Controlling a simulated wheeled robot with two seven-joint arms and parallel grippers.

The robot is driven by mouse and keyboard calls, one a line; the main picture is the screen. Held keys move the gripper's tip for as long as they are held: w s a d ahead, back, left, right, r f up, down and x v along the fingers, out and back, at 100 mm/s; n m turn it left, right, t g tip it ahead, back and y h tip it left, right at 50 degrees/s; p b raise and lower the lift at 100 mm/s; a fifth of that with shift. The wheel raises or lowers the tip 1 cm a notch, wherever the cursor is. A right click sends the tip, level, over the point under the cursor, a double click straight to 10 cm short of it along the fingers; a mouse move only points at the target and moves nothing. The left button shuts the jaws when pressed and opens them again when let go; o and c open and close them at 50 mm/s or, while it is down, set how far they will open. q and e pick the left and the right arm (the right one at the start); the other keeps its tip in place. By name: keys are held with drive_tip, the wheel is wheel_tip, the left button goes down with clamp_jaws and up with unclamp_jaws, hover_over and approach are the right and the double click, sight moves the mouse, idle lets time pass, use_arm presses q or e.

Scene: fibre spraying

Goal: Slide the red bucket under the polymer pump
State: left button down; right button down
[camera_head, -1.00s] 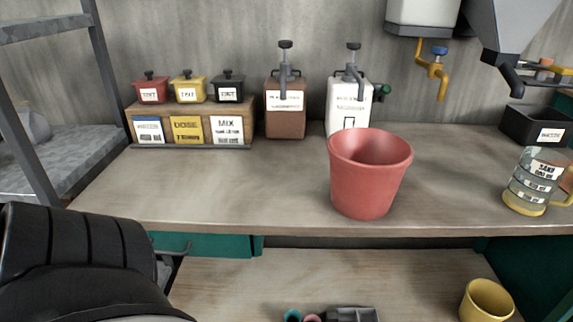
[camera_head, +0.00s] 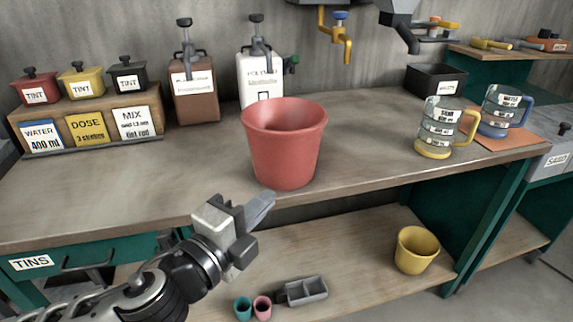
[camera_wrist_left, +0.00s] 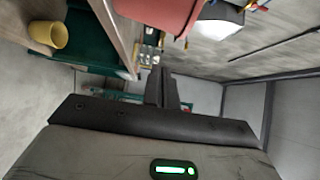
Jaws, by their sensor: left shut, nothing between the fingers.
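The red bucket (camera_head: 284,148) stands upright and empty-looking near the front edge of the workbench; its upper part shows in the left wrist view (camera_wrist_left: 162,12). The polymer pump (camera_head: 262,80) is a white jug with a dark pump top, behind the bucket and slightly left. The bucket's rim hides its lower right part. My left gripper (camera_head: 262,203) is shut and empty, in front of the bench edge, just below and left of the bucket in the picture, apart from it. It also shows in the left wrist view (camera_wrist_left: 162,88). My right gripper is not in view.
A brown pump jug (camera_head: 194,92) stands left of the white one. A tint rack (camera_head: 150,98) is at the left. A black bin (camera_head: 436,82) and labelled pitchers (camera_head: 440,130) stand right. The lower shelf holds a yellow bucket (camera_head: 416,250). The bench left of the bucket is clear.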

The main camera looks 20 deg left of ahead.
use_arm(q)
drive_tip(key=p, duration=0.2)
approach(301, 152)
drive_tip(key=w+d, duration=0.1)
drive_tip(key=d, duration=0.2)
drive_tip(key=shift+w+a, duration=0.3)
drive_tip(key=shift+w, duration=0.35)
drive_tip(key=shift+w+a, duration=0.3)
drive_tip(key=shift+w, duration=0.35)
drive_tip(key=shift+w+a, duration=0.25)
drive_tip(key=shift+w, duration=0.4)
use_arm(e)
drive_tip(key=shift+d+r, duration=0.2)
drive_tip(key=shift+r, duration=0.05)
